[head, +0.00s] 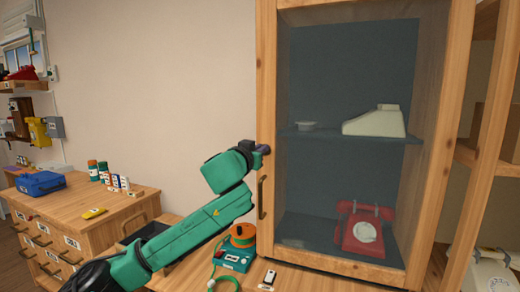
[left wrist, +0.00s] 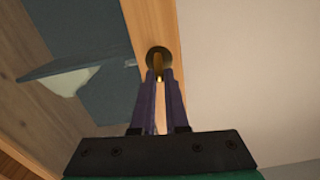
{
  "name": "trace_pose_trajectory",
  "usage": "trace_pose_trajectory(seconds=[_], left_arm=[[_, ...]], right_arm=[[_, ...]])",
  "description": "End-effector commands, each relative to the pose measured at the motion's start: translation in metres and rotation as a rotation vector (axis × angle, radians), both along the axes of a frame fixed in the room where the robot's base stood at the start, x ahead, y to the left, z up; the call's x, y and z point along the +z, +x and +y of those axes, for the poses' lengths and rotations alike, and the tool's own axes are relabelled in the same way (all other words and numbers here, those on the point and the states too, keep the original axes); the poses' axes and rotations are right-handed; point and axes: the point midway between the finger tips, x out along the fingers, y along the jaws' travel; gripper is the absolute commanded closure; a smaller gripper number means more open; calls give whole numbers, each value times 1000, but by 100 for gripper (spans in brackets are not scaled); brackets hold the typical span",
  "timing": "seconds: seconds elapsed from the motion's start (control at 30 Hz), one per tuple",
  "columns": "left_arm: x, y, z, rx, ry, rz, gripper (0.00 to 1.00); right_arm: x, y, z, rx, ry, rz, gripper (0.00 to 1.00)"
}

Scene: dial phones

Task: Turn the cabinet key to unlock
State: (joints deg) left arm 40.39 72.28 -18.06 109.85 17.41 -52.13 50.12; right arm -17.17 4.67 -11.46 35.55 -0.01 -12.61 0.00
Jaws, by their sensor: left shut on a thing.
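The wooden cabinet (head: 266,100) with a glass door stands at the centre right of the head view. My left gripper (head: 262,149) is at the left edge of its door frame, above the door handle (head: 262,197). In the left wrist view, the purple fingers of my left gripper (left wrist: 159,78) are close together at a dark round lock plate (left wrist: 158,53) on the wooden frame. They are shut on the brass key (left wrist: 158,65), which is mostly hidden between the fingertips. My right gripper is not in view.
Behind the glass are a white phone (head: 375,121) and a red phone (head: 362,230) on shelves. A teal device with an orange coil (head: 236,250) stands below my left arm. A drawer cabinet (head: 90,225) with small items is at the left.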

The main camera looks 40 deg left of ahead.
Motion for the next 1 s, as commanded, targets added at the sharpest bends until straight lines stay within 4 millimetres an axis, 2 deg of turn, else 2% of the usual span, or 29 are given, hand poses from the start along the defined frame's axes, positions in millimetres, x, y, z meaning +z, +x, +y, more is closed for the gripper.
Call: trace_pose_trajectory(seconds=[1.0], left_arm=[[-5, 3, -10, 0, 861, 303, 100]], right_arm=[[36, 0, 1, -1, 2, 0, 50]])
